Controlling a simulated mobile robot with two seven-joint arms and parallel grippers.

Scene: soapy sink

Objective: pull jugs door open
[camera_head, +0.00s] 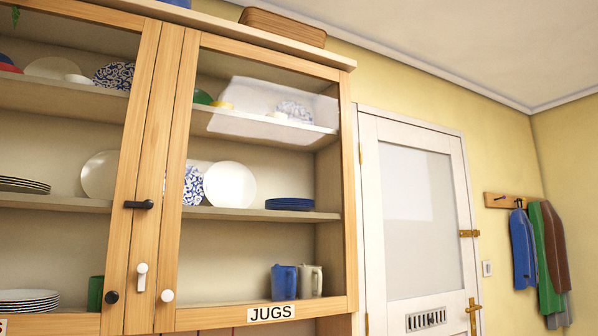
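The jugs door is the right-hand glazed wooden door (182,150) of a wall cabinet, with a "JUGS" label (271,313) on its bottom rail. It appears shut. A white round knob (167,295) sits low on its left stile. Through the glass I see a blue jug (284,281) and a pale jug (310,281) side by side on the bottom shelf. Neither of my grippers is in view.
A black latch handle (139,204), a white handle (142,277) and a black knob (112,297) are left of the jugs door. Plates fill the shelves. A wooden box (283,27) lies on top. A white room door (418,225) and hanging coats (540,250) are at right.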

